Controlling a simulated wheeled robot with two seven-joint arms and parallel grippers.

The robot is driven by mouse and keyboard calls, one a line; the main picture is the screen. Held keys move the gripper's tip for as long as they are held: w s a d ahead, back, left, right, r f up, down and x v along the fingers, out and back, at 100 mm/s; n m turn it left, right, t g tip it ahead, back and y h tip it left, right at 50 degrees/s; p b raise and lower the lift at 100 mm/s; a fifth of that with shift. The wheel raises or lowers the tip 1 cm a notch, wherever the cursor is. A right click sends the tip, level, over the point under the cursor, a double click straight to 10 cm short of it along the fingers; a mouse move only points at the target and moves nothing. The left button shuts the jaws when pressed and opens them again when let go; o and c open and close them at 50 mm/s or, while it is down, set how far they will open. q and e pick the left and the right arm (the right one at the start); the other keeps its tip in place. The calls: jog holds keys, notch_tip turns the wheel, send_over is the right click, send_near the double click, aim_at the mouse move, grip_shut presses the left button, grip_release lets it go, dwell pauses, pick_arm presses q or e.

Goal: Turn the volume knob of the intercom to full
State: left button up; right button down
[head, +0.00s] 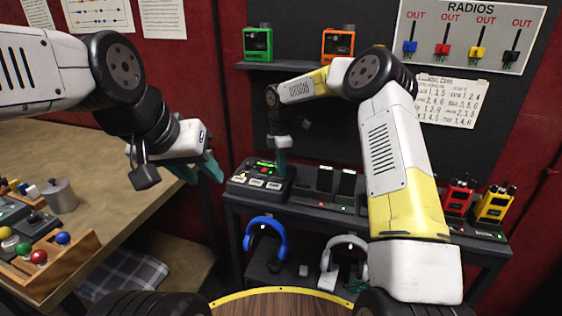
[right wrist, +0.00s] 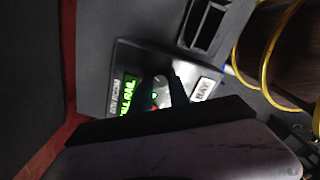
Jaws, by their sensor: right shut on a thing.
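The intercom (head: 240,186) is a dark box with a lit green display and white labelled keys, on the left end of the dark shelf table. In the right wrist view the intercom (right wrist: 130,55) shows tilted, with its green display and a white label. My right gripper (head: 282,168) points down onto the right part of the intercom's top and is shut on the volume knob. Its fingers (right wrist: 168,88) cover most of the knob, so the knob's setting cannot be read. My left gripper (head: 200,172) hangs over the gap left of the intercom, open and empty.
Handset chargers (head: 322,184) stand right of the intercom. Blue headphones (head: 265,238) and white headphones (head: 345,250) hang below. Red (head: 459,196) and yellow (head: 494,204) radios stand at far right. A wooden bench (head: 110,150) with a button box is at left.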

jog(key=m, duration=0.4)
jog(key=shift+r+m, duration=0.1)
jog(key=shift+m, duration=0.2)
jog(key=m, duration=0.9)
jog(key=shift+m, duration=2.2)
jog(key=c, duration=1.3)
grip_release()
jog(key=shift+o, duration=0.2)
